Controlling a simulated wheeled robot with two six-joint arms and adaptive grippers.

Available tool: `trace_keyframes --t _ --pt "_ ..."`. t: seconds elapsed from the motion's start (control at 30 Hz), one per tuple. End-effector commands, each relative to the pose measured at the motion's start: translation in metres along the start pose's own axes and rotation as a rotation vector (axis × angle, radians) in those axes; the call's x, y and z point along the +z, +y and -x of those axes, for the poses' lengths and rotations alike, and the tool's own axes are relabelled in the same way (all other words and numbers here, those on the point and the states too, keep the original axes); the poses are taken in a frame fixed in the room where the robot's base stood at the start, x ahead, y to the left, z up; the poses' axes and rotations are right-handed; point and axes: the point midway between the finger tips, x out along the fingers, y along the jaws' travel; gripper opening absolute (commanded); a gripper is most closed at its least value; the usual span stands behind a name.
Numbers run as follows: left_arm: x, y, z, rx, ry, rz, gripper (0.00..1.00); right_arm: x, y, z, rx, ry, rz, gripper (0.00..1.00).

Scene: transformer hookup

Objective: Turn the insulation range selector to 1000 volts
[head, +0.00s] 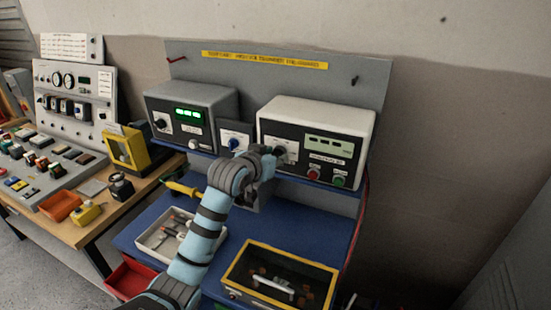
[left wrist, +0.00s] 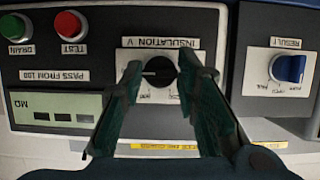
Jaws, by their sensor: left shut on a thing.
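The insulation range selector is a round black knob (left wrist: 160,72) on a white plate labelled INSULATION V in the left wrist view. A pale pointer mark on it faces left in that picture; the scale numbers are too small or hidden to read. It sits on the insulation tester (head: 318,112), the right-hand white box in the head view. My left gripper (left wrist: 159,68) is shut on the knob, with a finger on either side. In the head view the left gripper (head: 274,160) reaches the tester's front and partly covers the selector. My right gripper is in neither view.
A red TEST button (left wrist: 71,26) and a green DRAIN button (left wrist: 16,29) are beside the selector. A blue RESULT knob (left wrist: 288,68) is on the neighbouring panel. Below are a white tray (head: 150,245) and a yellow-edged case (head: 235,272) on the blue bench.

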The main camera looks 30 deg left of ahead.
Motion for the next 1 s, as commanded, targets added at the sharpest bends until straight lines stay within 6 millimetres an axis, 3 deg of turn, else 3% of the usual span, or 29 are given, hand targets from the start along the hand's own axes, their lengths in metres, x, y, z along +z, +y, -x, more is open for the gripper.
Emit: trace_keyframes --t 0.6,0.63,0.73,1.0 --pt "-0.0001 0.0002 0.0 -0.018 0.001 -0.045 0.01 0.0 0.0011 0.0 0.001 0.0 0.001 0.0" --pt "-0.0001 0.0002 0.0 -0.018 0.001 -0.044 0.32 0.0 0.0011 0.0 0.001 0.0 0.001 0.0" --pt "0.0 0.0002 0.0 -0.018 0.0 -0.044 0.48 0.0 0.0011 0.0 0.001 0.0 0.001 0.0" --pt "0.0 0.0002 0.0002 -0.018 0.0 -0.044 0.49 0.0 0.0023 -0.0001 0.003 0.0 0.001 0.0"
